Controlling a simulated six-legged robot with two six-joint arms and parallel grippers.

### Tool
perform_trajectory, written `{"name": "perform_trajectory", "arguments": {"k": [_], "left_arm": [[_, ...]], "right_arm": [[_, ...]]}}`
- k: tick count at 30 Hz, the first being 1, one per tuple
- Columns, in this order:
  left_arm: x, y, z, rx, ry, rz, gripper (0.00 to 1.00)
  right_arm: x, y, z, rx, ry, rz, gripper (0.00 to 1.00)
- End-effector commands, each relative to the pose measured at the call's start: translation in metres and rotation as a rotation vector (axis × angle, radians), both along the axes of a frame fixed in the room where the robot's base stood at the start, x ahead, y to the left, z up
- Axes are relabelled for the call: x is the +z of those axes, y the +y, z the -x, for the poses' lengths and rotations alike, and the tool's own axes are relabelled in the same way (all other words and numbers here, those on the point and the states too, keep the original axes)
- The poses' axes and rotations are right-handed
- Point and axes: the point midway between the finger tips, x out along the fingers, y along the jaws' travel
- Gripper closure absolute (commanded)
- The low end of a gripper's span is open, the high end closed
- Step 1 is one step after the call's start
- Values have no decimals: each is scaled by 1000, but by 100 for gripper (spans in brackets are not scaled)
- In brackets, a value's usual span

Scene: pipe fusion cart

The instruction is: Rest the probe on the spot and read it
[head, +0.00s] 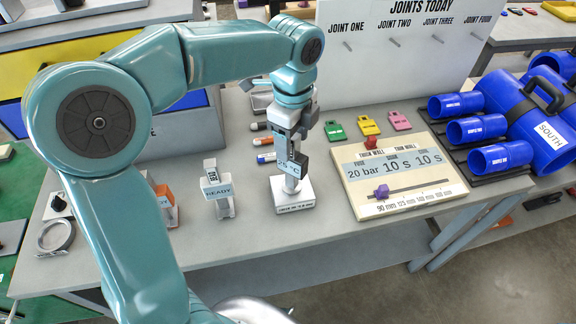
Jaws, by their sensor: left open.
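The probe (290,166), a small dark instrument with a pale blue display, stands upright at a light grey stand (294,195) near the middle of the bench. The display seems to read about 25; its small print is not clear. My left gripper (291,146) points down from above, right at the top of the probe, with its jaws open. Its fingers partly hide the probe, and I cannot tell whether they touch it. I cannot make out a marked spot. My right gripper is not in view.
A grey device marked READY (217,190) and an orange item (165,198) stand left on the bench. A cream settings board (397,178) lies right of the stand, before coloured tags (369,125). Blue pipes (495,158) lie far right; markers (264,141) lie behind.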

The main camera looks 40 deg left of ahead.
Motion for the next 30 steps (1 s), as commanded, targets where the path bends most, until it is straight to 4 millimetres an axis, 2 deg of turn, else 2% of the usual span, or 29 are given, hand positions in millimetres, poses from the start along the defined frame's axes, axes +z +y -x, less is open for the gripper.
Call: {"name": "perform_trajectory", "arguments": {"k": [5, 15, 21, 25, 30], "left_arm": [[20, 0, -1, -1, -5, 1, 39], [110, 0, -1, 0, -5, 1, 39], [149, 0, -1, -1, -3, 1, 39], [160, 0, -1, 0, -1, 0, 39], [163, 0, 0, 0, -1, 0, 39]], "right_arm": [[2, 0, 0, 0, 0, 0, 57], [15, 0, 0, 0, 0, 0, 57], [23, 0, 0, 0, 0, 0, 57], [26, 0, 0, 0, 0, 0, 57], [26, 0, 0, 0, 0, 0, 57]]}}
